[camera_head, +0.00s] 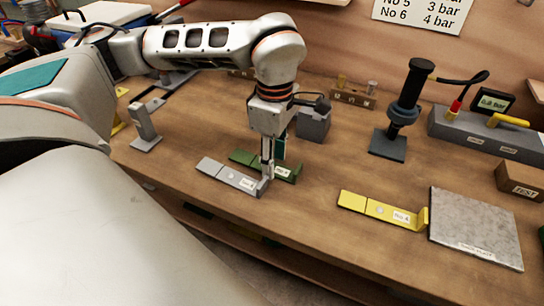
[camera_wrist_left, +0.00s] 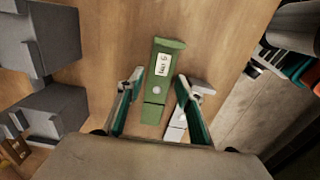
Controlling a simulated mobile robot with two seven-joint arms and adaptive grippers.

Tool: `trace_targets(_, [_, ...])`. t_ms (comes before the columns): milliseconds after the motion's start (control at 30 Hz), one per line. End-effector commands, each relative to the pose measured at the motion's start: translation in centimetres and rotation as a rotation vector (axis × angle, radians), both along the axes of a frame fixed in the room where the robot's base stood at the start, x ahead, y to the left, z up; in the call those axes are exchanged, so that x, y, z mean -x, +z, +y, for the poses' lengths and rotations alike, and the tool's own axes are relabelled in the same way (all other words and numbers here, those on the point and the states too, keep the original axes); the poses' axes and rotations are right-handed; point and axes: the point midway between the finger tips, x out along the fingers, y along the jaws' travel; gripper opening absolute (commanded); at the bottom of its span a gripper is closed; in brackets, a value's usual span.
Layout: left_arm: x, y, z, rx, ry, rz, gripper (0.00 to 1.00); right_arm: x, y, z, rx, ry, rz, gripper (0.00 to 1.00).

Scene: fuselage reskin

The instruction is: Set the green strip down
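The green strip (camera_head: 242,158) lies on the wooden bench, just behind the grey strip (camera_head: 222,172). In the left wrist view, the green strip (camera_wrist_left: 165,62) has a white label and a round light spot, and its near part reaches between my fingers. My left gripper (camera_head: 269,176) points down over the strips. In the wrist view my left gripper (camera_wrist_left: 160,78) is open, with a gap on both sides of the green strip. The grey strip (camera_wrist_left: 177,126) is partly hidden behind the right finger. My right gripper is not in view.
A yellow strip (camera_head: 378,209) and a stone plate (camera_head: 476,226) lie to the right. A grey block (camera_head: 313,125) stands behind the green strip, and a black tool on a stand (camera_head: 388,145) is farther right. Bare bench lies between the green and yellow strips.

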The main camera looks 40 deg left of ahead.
Motion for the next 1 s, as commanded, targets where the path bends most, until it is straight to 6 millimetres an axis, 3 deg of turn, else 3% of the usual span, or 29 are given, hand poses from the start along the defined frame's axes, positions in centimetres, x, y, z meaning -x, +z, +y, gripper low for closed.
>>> trace_targets(100, [0.1, -0.9, 0.0, 0.0, 0.0, 0.002, 0.36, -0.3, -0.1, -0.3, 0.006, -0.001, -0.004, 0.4])
trace_targets(333, [0.0, -0.9, 0.0, 0.0, -0.001, 0.0, 0.36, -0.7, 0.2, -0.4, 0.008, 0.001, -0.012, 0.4])
trace_targets(467, [0.0, -0.9, 0.0, 0.0, -0.001, 0.0, 0.05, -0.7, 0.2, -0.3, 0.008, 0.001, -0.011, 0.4])
trace_targets(833, [0.0, -0.7, 0.0, 0.001, -0.001, -0.001, 0.01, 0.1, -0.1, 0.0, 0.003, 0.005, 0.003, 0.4])
trace_targets(1000, [-0.1, 0.5, 0.0, 0.001, -0.001, -0.005, 0.01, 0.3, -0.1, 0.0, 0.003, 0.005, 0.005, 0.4])
